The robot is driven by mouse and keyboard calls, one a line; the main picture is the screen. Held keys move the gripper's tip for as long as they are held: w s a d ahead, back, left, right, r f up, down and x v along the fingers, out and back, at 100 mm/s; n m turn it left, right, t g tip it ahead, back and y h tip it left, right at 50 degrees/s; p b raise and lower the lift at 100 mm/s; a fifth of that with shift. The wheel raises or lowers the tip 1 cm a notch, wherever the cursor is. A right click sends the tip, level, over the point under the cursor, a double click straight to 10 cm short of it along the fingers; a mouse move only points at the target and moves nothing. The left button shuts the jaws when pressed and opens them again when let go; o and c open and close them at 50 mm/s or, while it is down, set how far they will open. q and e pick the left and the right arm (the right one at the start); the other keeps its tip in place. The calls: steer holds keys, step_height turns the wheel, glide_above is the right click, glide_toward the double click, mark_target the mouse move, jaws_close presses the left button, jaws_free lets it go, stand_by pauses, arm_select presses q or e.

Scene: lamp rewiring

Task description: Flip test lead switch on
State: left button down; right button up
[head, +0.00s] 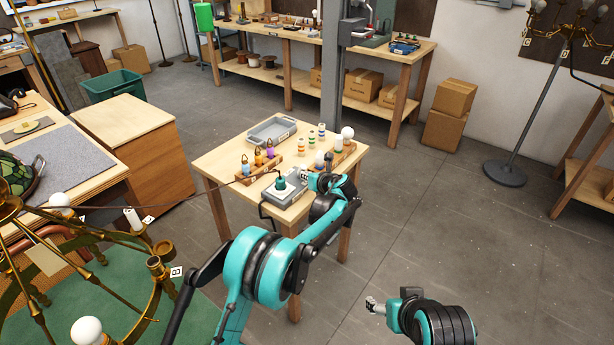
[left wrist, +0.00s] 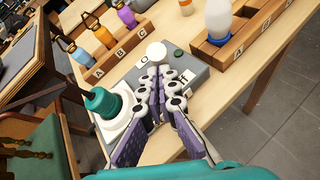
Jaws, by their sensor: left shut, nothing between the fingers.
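The grey test lead box (head: 287,196) stands at the front of the small wooden table; in the left wrist view (left wrist: 200,72) its top bears a white round knob (left wrist: 156,50), a small green button (left wrist: 178,53) and dark-on-white markings. A teal plug on a white base (left wrist: 103,101) sits at the box's left side and also shows in the head view (head: 280,183). My left gripper (head: 304,174) is shut and empty over the box. In the left wrist view its fingertips (left wrist: 160,70) are just below the knob; I cannot tell whether they touch. My right gripper (head: 372,304) is low, over the floor.
A wooden rack with colored items (head: 258,168) stands left of the box. A second rack (head: 338,157) with a bulb stands behind it at right. A grey tray (head: 271,130) lies at the table's back. A brass chandelier (head: 150,262) is at lower left.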

arm_select(q)
steer(key=shift+a+r+g+h+p, duration=0.1)
steer(key=shift+r+g+h+p, duration=0.1)
steer(key=shift+g+h+p, duration=0.1)
steer(key=a+r+g+h+p, duration=0.1)
steer(key=p, duration=0.1)
steer(key=w+r+n+g+h+p, duration=0.1)
steer(key=p, duration=0.1)
steer(key=shift+w+a, duration=0.15)
steer(key=shift+a, duration=0.2)
steer(key=shift+w+a+r+n+g+h+p, duration=0.15)
steer(key=shift+w+a+g+h+p, duration=0.1)
steer(key=shift+a+g+h+p, duration=0.25)
steer(key=shift+w+a+f+n+g+h+p, duration=0.1)
steer(key=shift+w+a+n+g+h+p, duration=0.2)
steer(key=shift+p, duration=0.35)
steer(key=shift+s+d+f, duration=0.15)
steer(key=shift+d+f, duration=0.05)
steer(key=shift+d, duration=0.15)
steer(key=shift+r, duration=0.15)
steer(key=shift+r, duration=0.7)
